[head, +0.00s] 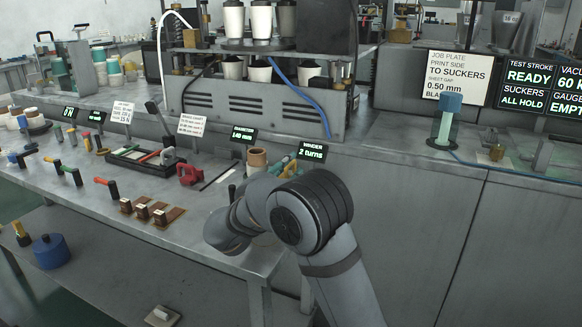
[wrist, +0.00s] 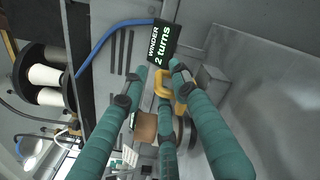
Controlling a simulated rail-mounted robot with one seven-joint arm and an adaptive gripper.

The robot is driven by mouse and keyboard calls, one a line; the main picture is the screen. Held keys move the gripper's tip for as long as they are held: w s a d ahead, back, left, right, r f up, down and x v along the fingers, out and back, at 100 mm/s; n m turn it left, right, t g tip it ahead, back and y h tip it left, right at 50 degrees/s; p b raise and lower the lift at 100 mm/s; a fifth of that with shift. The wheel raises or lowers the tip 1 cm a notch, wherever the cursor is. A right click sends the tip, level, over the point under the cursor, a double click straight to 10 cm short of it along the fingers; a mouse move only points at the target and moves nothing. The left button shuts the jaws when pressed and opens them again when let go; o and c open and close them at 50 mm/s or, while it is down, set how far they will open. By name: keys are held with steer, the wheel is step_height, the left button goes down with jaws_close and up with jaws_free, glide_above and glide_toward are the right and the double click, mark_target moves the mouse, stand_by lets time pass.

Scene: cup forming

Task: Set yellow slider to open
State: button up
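A small yellow piece, a hooked or looped shape, shows in the wrist view (wrist: 182,92) among the fingers of my gripper (wrist: 157,78). It also shows in the head view (head: 291,169), just below the winder sign. I cannot tell for certain that this piece is the yellow slider, nor how it is set. My gripper has three teal fingers, their tips around or beside the yellow piece. Whether they touch it is unclear. In the head view my arm hides most of the gripper and the bench around it.
The winder sign (head: 312,151) reads "2 turns" and stands close behind the fingertips. A brown cylinder (wrist: 146,126) is beside the fingers. A red clamp-like tool (head: 190,173) and brown blocks (head: 152,209) lie to the left on the bench. A grey machine (head: 255,95) stands behind.

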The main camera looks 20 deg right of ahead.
steer(key=v, duration=1.1)
steer(key=shift+d, duration=0.1)
